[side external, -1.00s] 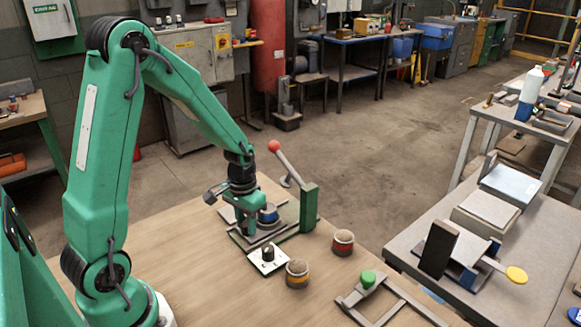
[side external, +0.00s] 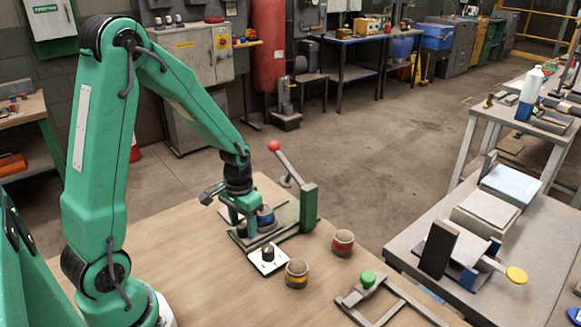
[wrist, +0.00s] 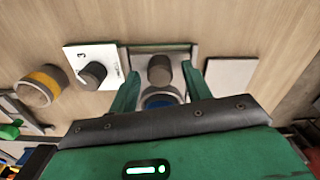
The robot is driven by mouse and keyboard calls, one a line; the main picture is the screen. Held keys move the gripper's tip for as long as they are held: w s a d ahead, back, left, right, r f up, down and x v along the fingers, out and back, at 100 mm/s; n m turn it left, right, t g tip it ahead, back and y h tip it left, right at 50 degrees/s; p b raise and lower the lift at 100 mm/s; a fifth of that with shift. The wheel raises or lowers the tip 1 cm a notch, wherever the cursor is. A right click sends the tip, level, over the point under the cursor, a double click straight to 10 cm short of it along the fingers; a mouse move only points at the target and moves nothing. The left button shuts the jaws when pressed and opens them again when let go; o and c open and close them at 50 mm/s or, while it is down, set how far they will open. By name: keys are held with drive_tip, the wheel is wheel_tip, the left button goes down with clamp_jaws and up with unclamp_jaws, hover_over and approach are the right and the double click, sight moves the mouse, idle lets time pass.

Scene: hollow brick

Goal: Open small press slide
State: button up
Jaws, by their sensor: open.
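The small press stands on the wooden table with a green post (side external: 309,206) and a lever with a red ball (side external: 274,146). Its grey base lies beneath my gripper (side external: 246,222). In the wrist view my gripper (wrist: 160,72) is open, its green fingers on either side of a grey round knob (wrist: 160,66) on the grey plate (wrist: 145,54). I cannot tell whether they touch it. A blue-banded jar (side external: 266,215) is beside the fingers; in the wrist view the blue (wrist: 160,98) shows partly, cut off by my gripper body.
A white plate with a black dial (side external: 268,256) is just in front of the press. A yellow-banded jar (side external: 297,272) and a red-banded jar (side external: 343,242) stand nearby. Grey rails with a green knob (side external: 368,279) lie at the table's right. Bare wood is free at the left.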

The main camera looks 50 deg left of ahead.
drive_tip(key=shift+r, duration=3.75)
drive_tip(key=shift+r, duration=0.1)
drive_tip(key=shift+s+d+r, duration=0.1)
drive_tip(key=shift+d+r, duration=0.2)
drive_tip(key=shift+r, duration=0.2)
drive_tip(key=s+d+r+m+t, duration=0.2)
drive_tip(key=s+d+r+t, duration=0.3)
drive_tip(key=s+d+r, duration=0.4)
wheel_tip(320, 180, up, 4)
drive_tip(key=shift+s+f+t, duration=0.2)
drive_tip(key=shift+s+t, duration=0.1)
drive_tip(key=shift+s, duration=0.2)
